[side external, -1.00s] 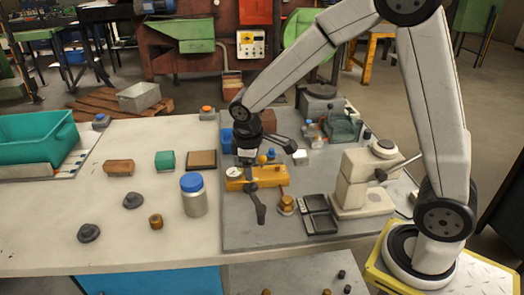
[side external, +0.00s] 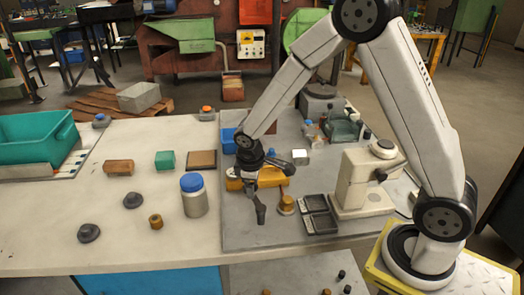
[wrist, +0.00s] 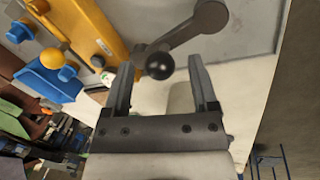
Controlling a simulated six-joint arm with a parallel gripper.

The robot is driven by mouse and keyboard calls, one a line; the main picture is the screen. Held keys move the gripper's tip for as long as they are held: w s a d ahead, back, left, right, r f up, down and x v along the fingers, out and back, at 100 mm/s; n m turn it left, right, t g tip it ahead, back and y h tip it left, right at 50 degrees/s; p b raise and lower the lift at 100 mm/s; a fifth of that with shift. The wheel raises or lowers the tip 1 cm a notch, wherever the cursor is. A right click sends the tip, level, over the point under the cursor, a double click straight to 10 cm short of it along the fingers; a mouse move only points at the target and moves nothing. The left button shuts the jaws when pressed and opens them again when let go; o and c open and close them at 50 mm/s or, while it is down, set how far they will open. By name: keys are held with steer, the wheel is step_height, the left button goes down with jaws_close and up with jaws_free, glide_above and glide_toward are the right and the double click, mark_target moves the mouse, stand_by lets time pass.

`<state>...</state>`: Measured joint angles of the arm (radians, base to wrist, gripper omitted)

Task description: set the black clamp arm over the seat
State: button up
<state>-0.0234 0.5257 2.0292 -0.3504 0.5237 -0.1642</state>
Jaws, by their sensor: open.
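The black clamp arm (side external: 260,213) points toward the bench's front, away from the yellow fixture (side external: 234,184). In the wrist view the clamp arm (wrist: 190,28) runs from the fixture's edge to a rounded end at the top, with a black ball knob (wrist: 160,66) near its inner end. My gripper (side external: 251,180) is low over the clamp arm's inner end. In the wrist view my gripper (wrist: 166,56) is open, with the knob between its fingertips and a gap on each side. The yellow fixture (wrist: 95,28) is partly hidden by my wrist in the side view. I cannot make out the seat clearly.
A brass-coloured piece (side external: 286,205) and a dark two-part tray (side external: 318,214) stand right of the clamp arm. A blue-capped jar (side external: 194,196) stands to the left. A cream press-like device (side external: 361,180) is farther right. The grey plate in front of the clamp arm is clear.

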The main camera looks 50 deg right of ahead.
steer(key=shift+f, duration=0.15)
jaws_close()
stand_by(1.4)
